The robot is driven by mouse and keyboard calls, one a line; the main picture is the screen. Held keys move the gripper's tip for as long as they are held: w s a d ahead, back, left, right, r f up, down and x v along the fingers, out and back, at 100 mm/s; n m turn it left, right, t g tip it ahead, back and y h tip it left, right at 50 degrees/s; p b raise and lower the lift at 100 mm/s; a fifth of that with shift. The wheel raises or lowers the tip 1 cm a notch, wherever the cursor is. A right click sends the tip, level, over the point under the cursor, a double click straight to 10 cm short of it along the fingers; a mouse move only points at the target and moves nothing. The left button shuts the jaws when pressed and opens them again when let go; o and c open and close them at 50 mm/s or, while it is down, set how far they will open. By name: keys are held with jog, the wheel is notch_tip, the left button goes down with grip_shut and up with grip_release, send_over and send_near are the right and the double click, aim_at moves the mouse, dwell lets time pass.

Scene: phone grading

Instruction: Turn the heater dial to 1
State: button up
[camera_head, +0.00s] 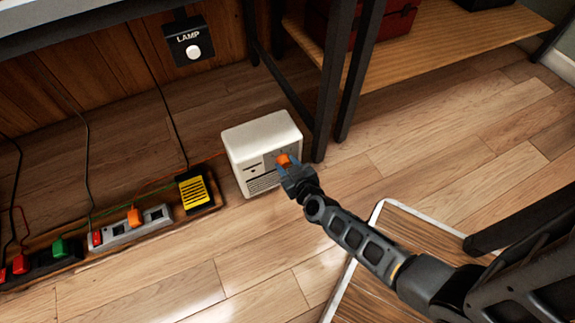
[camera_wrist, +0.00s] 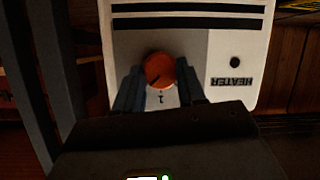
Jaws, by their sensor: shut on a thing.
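The white heater (camera_head: 262,137) stands on the floor in the head view. Its orange dial (camera_head: 283,159) is on the front face, with my gripper (camera_head: 286,168) at it. In the wrist view the heater (camera_wrist: 222,50) appears upside down, with its "HEATER" label inverted. There the orange dial (camera_wrist: 159,70) sits between the fingers of my gripper (camera_wrist: 158,82), which is shut on it. A dark pointer line on the dial points to the lower left in that view. A small mark like a "1" (camera_wrist: 161,98) shows just below the dial; other marks are hidden or unreadable.
Power strips (camera_head: 130,226) with coloured plugs and a yellow box (camera_head: 196,190) lie left of the heater. A lamp switch (camera_head: 190,42) is on the wall. Dark table legs (camera_head: 335,75) stand close to the heater's right. A white-edged mat (camera_head: 378,207) lies under my arm.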

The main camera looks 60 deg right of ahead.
jog(key=shift+r+p, duration=0.15)
jog(key=shift+p, duration=0.55)
jog(key=shift+c, duration=0.2)
jog(key=shift+r+n+p, duration=0.1)
jog(key=shift+n+p, duration=0.3)
jog(key=shift+p, duration=0.1)
jog(key=n+h+p, duration=0.1)
jog(key=p, duration=0.2)
jog(key=shift+w+a+r+g, duration=0.1)
jog(key=shift+g, duration=0.3)
jog(key=shift+a+f+n+g+h+p, duration=0.1)
jog(key=shift+f+n+g+h+p, duration=0.2)
jog(key=shift+n+h+p, duration=0.55)
jog(key=shift+w+a+f+n+h, duration=0.1)
jog(key=shift+n+h, duration=0.15)
jog(key=shift+n, duration=0.4)
jog(key=shift+f+n+h, duration=0.1)
jog(key=shift+n+h, duration=0.1)
jog(key=shift+n, duration=0.4)
jog(key=o, duration=1.1)
jog(key=shift+c, duration=0.2)
